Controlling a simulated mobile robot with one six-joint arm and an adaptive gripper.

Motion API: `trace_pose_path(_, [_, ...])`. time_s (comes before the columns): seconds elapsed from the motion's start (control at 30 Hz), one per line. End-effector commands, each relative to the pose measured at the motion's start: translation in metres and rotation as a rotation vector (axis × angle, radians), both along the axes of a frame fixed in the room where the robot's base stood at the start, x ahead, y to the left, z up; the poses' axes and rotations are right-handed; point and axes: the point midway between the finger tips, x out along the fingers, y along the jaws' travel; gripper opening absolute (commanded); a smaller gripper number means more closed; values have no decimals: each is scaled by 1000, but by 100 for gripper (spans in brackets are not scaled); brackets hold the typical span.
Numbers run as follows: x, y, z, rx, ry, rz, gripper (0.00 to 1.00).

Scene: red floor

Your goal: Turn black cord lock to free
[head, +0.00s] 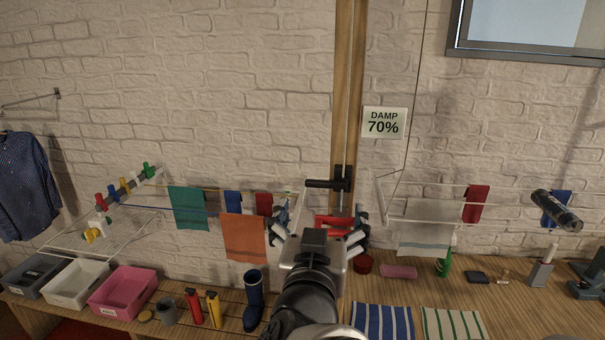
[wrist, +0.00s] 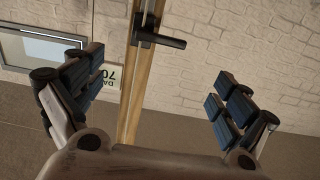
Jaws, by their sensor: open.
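The black cord lock (head: 341,182) sits on the wooden post (head: 349,60), with its lever sticking out sideways to the left in the head view. In the wrist view the same black lock (wrist: 160,40) is upside down, its lever pointing right. A thin cord runs along the post in the head view. My gripper (head: 318,222) is in front of and below the lock in the head view, apart from it. In the wrist view its padded fingers (wrist: 160,100) are spread wide with nothing between them.
Drying racks with cloths (head: 245,238) flank the post. A "DAMP 70%" sign (head: 384,123) hangs right of it. Below, the wooden bench (head: 520,315) holds a blue boot (head: 254,300), bottles, striped towels (head: 382,322) and a pink crate (head: 122,292).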

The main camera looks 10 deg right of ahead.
Motion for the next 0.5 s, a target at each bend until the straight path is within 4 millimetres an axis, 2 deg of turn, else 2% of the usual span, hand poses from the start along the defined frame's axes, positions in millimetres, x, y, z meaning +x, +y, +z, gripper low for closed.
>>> trace_pose_path(0.3, [68, -23, -2, 0, 3, -3, 95])
trace_pose_path(0.5, [99, -33, -1, 2, 2, -1, 95])
